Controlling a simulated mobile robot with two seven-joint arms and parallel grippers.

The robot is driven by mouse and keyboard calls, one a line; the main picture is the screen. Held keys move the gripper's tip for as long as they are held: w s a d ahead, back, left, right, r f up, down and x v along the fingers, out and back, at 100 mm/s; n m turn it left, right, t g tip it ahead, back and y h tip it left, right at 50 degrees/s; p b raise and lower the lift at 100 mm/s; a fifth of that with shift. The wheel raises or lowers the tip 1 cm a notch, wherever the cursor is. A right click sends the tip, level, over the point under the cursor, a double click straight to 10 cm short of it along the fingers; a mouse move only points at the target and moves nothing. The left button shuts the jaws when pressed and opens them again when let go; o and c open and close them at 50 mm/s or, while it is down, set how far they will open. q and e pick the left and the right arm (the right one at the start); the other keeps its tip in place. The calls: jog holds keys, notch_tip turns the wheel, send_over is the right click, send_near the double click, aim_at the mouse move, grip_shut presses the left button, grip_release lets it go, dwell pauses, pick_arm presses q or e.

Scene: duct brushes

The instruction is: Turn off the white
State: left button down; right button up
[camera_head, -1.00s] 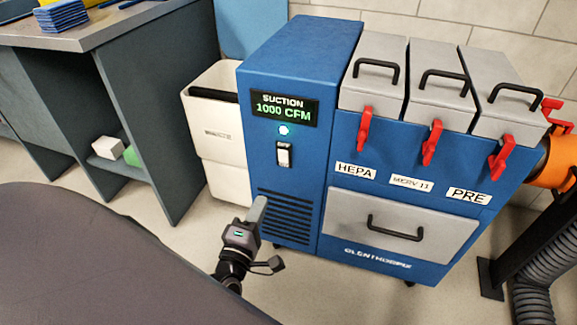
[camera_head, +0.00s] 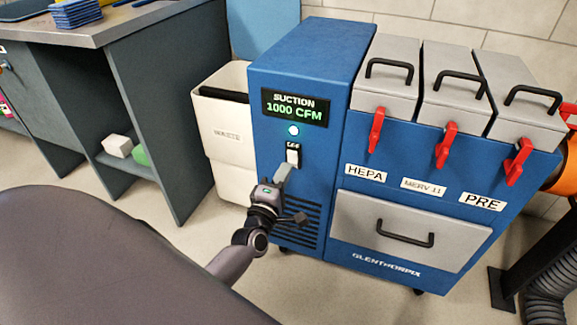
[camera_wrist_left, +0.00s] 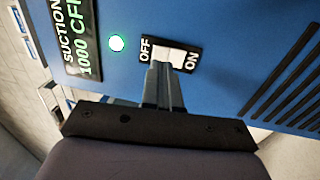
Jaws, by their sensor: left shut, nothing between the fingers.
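The white rocker switch (camera_head: 293,154) sits on a black plate on the front of the blue suction machine (camera_head: 305,60), below a lit green light (camera_head: 293,130). The display (camera_head: 295,107) reads SUCTION 1000 CFM. My left gripper (camera_head: 283,172) is shut and empty, its fingertips at the lower part of the switch. In the left wrist view, the shut fingers (camera_wrist_left: 164,72) cover part of the switch (camera_wrist_left: 172,55), between the OFF and ON labels. I cannot tell whether they touch it. My right gripper is not in view.
Red latches (camera_head: 376,130) and grey lids with black handles stand to the right on the machine. A white bin (camera_head: 226,120) stands at its left side. A workbench (camera_head: 110,30) is at the left. An orange duct (camera_head: 563,168) is at the right edge.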

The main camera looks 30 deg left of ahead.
aim_at(293, 154)
pick_arm(q)
jog(key=x, duration=0.3)
jog(key=shift+w+b, duration=0.15)
jog(key=shift+b, duration=0.15)
jog(key=shift+w+a, duration=0.1)
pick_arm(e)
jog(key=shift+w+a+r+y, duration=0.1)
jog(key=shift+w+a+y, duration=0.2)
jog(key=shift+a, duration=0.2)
pick_arm(q)
jog(key=shift+w+r, duration=0.15)
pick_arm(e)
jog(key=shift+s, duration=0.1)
